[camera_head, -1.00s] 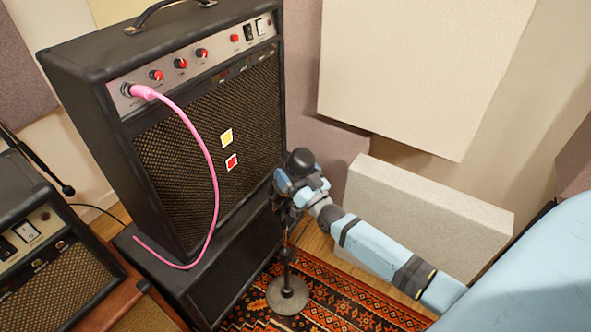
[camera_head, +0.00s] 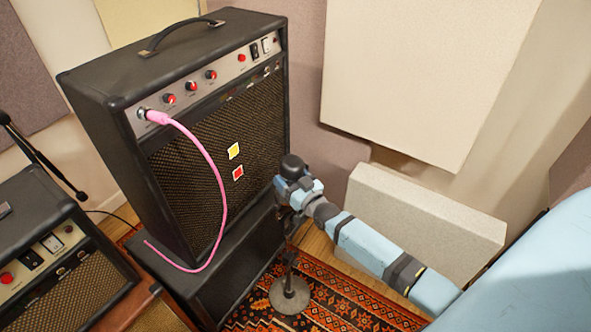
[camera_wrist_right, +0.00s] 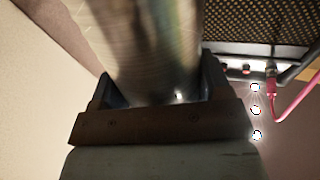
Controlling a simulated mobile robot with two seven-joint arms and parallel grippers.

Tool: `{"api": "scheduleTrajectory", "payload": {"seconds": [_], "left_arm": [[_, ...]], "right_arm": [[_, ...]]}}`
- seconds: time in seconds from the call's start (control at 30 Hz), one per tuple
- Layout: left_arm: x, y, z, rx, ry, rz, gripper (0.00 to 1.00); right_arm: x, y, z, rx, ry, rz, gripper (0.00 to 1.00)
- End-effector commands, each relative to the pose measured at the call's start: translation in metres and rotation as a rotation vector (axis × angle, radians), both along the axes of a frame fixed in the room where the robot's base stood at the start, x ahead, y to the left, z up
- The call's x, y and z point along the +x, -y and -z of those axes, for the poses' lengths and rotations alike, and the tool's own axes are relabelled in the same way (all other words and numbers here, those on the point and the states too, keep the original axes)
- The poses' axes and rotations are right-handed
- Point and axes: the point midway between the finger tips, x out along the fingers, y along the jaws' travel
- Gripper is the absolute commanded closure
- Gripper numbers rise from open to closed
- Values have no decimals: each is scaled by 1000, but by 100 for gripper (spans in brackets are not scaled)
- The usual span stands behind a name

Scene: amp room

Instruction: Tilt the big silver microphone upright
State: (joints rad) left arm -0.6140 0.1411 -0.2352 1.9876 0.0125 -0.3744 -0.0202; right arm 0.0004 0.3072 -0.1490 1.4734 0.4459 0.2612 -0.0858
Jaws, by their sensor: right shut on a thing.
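The big silver microphone (camera_wrist_right: 150,40) fills the upper middle of the right wrist view, blurred and close. My right gripper (camera_wrist_right: 160,85) is shut on it, with one dark finger on each side. In the head view my right arm reaches in from the right, and the gripper (camera_head: 287,208) is in front of the big amplifier. There the wrist hides the microphone, so its tilt is unclear. The stand's round metal base (camera_head: 290,295) rests on the rug below the gripper. My left gripper is not in view.
The big black amplifier (camera_head: 215,165), with a pink cable (camera_head: 215,170) plugged in, stands on a lower cabinet (camera_head: 240,265). A smaller amplifier (camera_head: 60,260) is at the left. A pale panel (camera_head: 425,220) leans behind my arm. Patterned rug (camera_head: 345,305) lies in front.

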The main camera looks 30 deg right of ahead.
Motion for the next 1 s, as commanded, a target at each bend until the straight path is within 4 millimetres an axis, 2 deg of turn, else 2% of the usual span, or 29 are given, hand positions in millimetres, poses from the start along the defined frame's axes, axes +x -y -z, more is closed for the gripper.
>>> {"api": "scheduleTrajectory", "payload": {"seconds": [0.03, 0.2, 0.33, 0.63, 0.67, 0.77, 1.0], "left_arm": [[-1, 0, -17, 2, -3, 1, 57], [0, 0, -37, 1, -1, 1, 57], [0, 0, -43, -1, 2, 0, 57], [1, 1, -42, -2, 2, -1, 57], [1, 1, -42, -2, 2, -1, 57], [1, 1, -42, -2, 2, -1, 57], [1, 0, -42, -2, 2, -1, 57]], "right_arm": [[4, -2, -11, -13, -31, 1, 72], [14, -6, -8, -52, -122, 0, 72], [17, -7, -5, -65, -153, 0, 72], [17, -7, -2, -67, -156, 0, 72], [17, -7, -2, -67, -156, 0, 27], [17, -7, -2, -67, -156, 0, 4], [17, -7, -2, -66, -157, 0, 4]]}}
